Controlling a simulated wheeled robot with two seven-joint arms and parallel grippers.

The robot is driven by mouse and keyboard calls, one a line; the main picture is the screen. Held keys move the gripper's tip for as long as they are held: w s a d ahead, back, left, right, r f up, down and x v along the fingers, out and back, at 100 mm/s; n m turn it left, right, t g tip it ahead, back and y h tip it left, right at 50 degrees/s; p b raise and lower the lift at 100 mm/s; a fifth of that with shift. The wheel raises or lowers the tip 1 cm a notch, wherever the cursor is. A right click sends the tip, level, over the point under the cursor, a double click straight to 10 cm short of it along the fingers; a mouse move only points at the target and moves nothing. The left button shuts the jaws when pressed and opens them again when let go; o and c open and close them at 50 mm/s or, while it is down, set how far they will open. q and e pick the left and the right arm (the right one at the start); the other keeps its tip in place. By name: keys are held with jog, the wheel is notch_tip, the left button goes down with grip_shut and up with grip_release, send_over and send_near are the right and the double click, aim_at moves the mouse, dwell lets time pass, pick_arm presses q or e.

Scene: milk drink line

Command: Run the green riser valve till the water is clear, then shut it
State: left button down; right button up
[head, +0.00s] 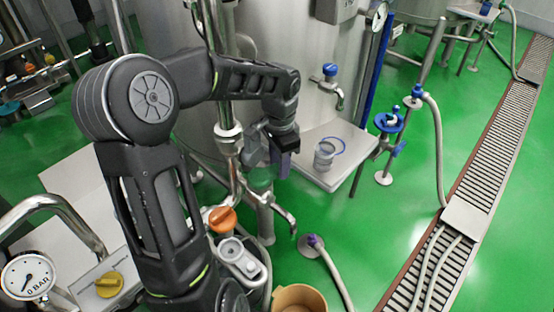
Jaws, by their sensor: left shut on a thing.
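My left gripper (268,158) reaches down from my black arm in front of the big steel tank. It is shut on what appears to be the handle of the green riser valve, which the fingers mostly hide; I cannot tell its angle. A steel pipe with a bent spout (285,212) comes out just below the fingers. I make out no water stream at the spout's mouth, and the water's colour cannot be told. My right gripper is not in view.
An orange-handled valve (222,219) and a tan bucket (299,298) are below. A blue-handled tap (330,71) is above a steel shelf (342,178) with a clear cup (324,154). A purple-ended hose (313,242) lies on the green floor. A drain grate (500,150) runs at right.

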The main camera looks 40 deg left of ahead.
pick_arm(q)
jog(key=shift+s+d+m, duration=0.2)
jog(key=shift+d+m, duration=0.25)
jog(key=shift+m, duration=0.65)
jog(key=c, duration=1)
grip_release()
jog(key=shift+o, duration=0.2)
notch_tip(320, 180, up, 8)
jog(key=shift+f+b, duration=0.1)
jog(key=shift+b, duration=0.25)
